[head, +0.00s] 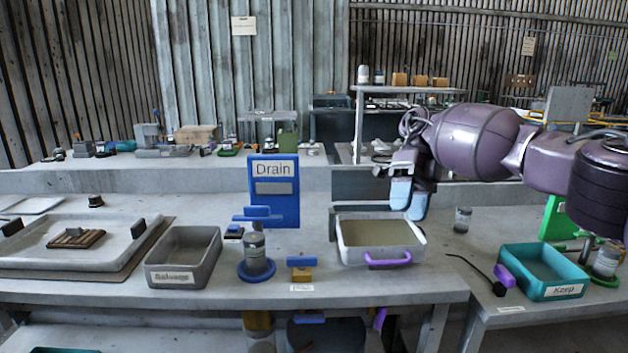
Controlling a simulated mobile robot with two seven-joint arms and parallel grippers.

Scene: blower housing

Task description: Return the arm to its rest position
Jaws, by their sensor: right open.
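My right arm, purple and black, reaches in from the right edge. Its gripper (408,197) points down, open, with pale blue fingertips. It appears over the back of a white tray with a purple handle (383,262), and I see nothing between its fingers. Whether the fingertips touch the tray I cannot tell. My left gripper does not show.
On the bench (330,292) stand a grey labelled bin (186,275), a blue Drain panel (275,210), a canister in a blue ring (256,255) and a large shallow tray (75,262). A teal Keep bin (548,270) and a small jar (462,220) are at right.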

